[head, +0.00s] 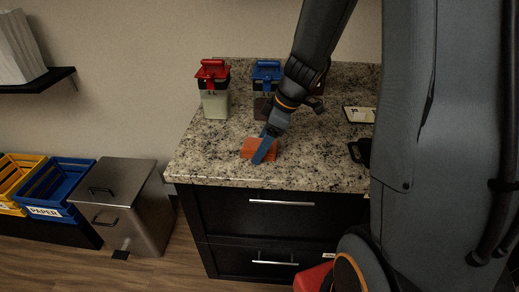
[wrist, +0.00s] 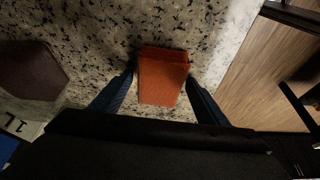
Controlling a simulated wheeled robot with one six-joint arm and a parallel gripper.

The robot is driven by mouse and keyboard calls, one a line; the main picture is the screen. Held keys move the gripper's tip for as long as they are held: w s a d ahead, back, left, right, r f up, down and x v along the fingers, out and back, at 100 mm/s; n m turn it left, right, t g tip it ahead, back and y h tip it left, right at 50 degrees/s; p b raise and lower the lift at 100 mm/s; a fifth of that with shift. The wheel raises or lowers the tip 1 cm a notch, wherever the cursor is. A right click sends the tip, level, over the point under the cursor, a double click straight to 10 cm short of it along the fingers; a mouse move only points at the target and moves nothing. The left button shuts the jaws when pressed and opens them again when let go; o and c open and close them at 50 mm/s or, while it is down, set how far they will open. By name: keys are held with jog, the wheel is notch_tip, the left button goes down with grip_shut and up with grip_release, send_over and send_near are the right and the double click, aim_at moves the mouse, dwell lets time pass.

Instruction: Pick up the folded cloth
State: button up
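The folded cloth (head: 248,148) is a small orange block-like pad lying on the speckled countertop near its front edge. It also shows in the wrist view (wrist: 162,82), between my two blue fingers. My gripper (head: 263,157) points down at the cloth, with one blue finger covering part of it in the head view. In the wrist view my gripper (wrist: 161,77) is open, one finger on each side of the cloth. The fingertips are close to its sides; I cannot tell whether they touch it.
The granite countertop (head: 205,155) sits on a dark drawer cabinet (head: 275,222). A red-lidded container (head: 214,103) and a blue-lidded container (head: 264,88) stand behind the cloth. A metal bin (head: 138,218) and a blue crate (head: 62,183) are at left. The counter left of the cloth is clear.

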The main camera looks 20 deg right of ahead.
jog(key=c, duration=0.9)
jog(key=shift+r+p, duration=0.2)
jog(key=shift+p, duration=0.2)
jog(key=shift+r, duration=0.2)
notch_tip(320, 180, up, 10)
jog(key=b, duration=0.1)
jog(key=shift+f+b, duration=0.2)
jog(key=shift+b, duration=0.1)
jog(key=o, duration=0.4)
jog(key=c, duration=0.3)
